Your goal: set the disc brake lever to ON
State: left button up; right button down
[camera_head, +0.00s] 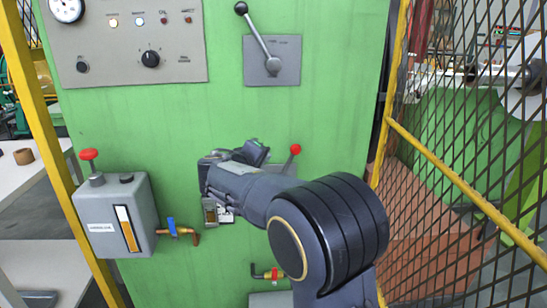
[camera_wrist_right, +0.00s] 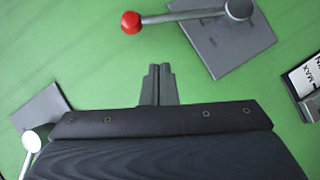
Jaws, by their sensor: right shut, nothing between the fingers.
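A lever with a red ball knob (camera_head: 295,150) shows in the head view on the green panel, just above my right forearm. Its lower part and plate are hidden by the arm. In the right wrist view the same red knob (camera_wrist_right: 131,22) tops a grey arm pivoting on a grey plate (camera_wrist_right: 225,45). A black-knobbed lever (camera_head: 258,38) tilts up-left on a grey plate higher up. I cannot read which is marked disc brake. My right gripper (camera_wrist_right: 158,72) is shut and empty, fingertips below the red knob in the wrist view and apart from it. My left gripper is not in view.
The green panel (camera_head: 150,125) carries a gauge-and-switch plate (camera_head: 130,60) at upper left. A grey box with a red knob (camera_head: 115,215) stands at lower left. Yellow-framed mesh (camera_head: 465,150) closes off the right. A MAX/MIN label (camera_wrist_right: 308,80) shows at the wrist view's right edge.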

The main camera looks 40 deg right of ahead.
jog(key=v, duration=0.6)
jog(key=shift+s+a+f, duration=0.1)
jog(key=shift+s+f, duration=0.05)
dwell(0.3)
